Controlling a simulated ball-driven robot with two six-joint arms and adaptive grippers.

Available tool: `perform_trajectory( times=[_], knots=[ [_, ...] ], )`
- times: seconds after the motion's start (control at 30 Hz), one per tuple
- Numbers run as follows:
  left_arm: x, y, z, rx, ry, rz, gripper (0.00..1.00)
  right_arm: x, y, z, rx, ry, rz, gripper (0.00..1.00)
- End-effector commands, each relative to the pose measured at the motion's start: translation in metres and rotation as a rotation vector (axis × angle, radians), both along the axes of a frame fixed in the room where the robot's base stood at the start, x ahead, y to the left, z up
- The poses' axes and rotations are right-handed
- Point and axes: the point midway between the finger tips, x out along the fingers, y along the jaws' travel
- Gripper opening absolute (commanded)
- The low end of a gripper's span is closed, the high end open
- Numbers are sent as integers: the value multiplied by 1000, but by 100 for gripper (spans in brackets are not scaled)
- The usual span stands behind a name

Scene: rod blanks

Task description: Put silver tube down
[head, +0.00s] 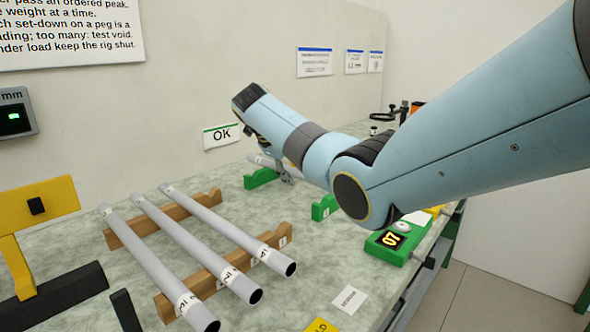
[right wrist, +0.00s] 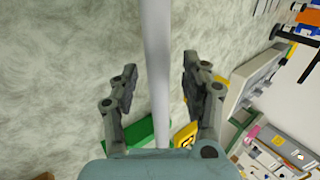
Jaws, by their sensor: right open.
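A silver tube (head: 262,160) lies at the green supports (head: 262,178), below the OK sign; most of it is hidden behind my right arm. My right gripper (head: 287,175) is at this tube, its fingers partly hidden in the head view. In the right wrist view the tube (right wrist: 157,60) runs between the two open fingers (right wrist: 158,85), with a gap on each side. A green support (right wrist: 140,134) shows beside the tube there. My left gripper is not in view.
Three grey labelled tubes (head: 192,240) lie across wooden notched rails (head: 170,222) on the left. A yellow fixture (head: 38,207) stands far left.

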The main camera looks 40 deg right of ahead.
Motion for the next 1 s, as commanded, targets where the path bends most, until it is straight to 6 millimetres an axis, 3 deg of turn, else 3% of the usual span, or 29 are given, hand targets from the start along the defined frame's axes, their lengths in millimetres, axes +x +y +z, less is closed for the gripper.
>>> perform_trajectory(
  times=[0.23,0.7,1.0],
  knots=[
    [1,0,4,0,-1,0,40,0,9,13,0,-2,2,47],
    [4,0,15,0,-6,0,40,-4,63,89,0,-2,1,47],
    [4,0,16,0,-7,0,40,-6,70,98,0,1,-1,47]
  ],
)
